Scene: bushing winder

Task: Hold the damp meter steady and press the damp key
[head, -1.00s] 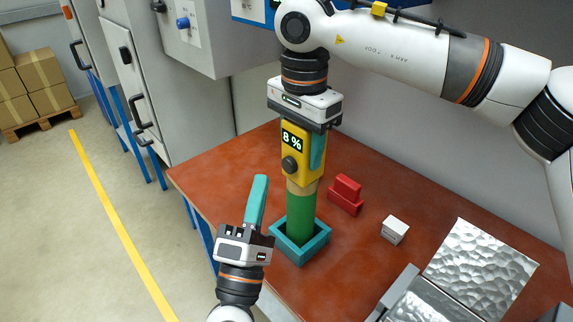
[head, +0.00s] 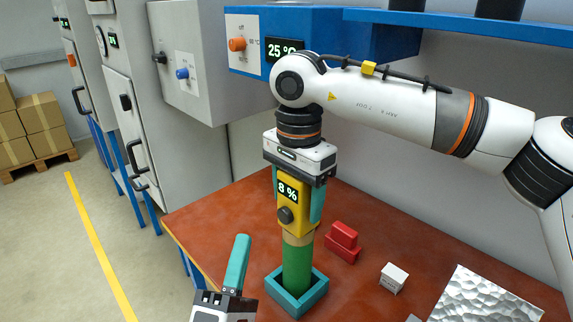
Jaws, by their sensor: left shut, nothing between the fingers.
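The yellow damp meter (head: 296,222) is upright near the middle of the head view. Its display reads 8 % and a round black button (head: 285,215) sits below it. My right gripper (head: 297,202) comes down from above and is shut on the meter, with teal fingers at its sides. The meter's lower end meets the tan top of a green cylinder (head: 297,265), which stands in a square teal holder (head: 312,298). My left gripper (head: 240,244) is shut and empty at the bottom, left of the holder and apart from the meter. Its teal fingers point up.
On the red-brown table (head: 215,222), a red block piece (head: 342,243), a small white box (head: 394,278) and a dimpled metal plate (head: 485,298) lie right of the holder. A blue unit (head: 340,30) showing 25 °C and grey cabinets (head: 200,70) stand behind.

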